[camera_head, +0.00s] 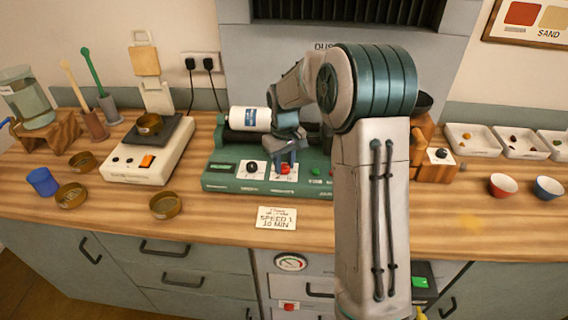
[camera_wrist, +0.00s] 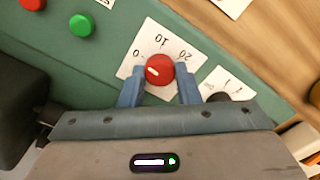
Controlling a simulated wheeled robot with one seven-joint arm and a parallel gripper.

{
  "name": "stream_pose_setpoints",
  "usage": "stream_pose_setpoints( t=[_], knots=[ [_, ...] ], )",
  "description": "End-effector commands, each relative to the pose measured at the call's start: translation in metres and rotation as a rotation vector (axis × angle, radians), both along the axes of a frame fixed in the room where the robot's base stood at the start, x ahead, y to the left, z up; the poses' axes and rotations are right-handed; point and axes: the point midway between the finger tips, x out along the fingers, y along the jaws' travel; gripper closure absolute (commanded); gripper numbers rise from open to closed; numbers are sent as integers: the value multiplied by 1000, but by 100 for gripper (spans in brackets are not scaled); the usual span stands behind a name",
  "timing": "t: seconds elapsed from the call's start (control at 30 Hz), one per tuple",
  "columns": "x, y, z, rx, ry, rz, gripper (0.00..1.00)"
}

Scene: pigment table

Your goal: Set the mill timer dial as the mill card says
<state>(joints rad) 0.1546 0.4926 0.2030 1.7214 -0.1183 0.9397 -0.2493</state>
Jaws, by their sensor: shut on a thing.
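The mill timer dial is a red knob with a white pointer mark (camera_wrist: 157,71), on a white plate marked 0, 10 and 20. In the wrist view its mark points left, nearest the 0 side and away from the 10. My gripper (camera_wrist: 160,82) has one blue finger on each side of the dial and is shut on it. In the head view the gripper (camera_head: 285,160) reaches down to the red dial (camera_head: 286,170) on the green mill (camera_head: 225,182). The mill card (camera_head: 277,218) lies on the bench in front and reads SPEED 1, 10 MIN.
A black knob (camera_head: 252,167) sits beside the timer dial; it is partly hidden in the wrist view (camera_wrist: 218,97). A green button (camera_wrist: 82,24) is on the other side. A white jar (camera_head: 250,119) lies on the mill. A scale (camera_head: 140,160) stands to the left.

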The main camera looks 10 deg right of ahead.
Motion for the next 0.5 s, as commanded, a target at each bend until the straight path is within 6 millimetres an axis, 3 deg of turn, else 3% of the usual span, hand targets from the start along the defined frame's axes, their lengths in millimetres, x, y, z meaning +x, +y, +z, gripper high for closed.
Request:
stream_pose_setpoints(
  t=[0.5],
  knots=[
    [1, 1, 0, 0, -2, -465, 93]
  ],
)
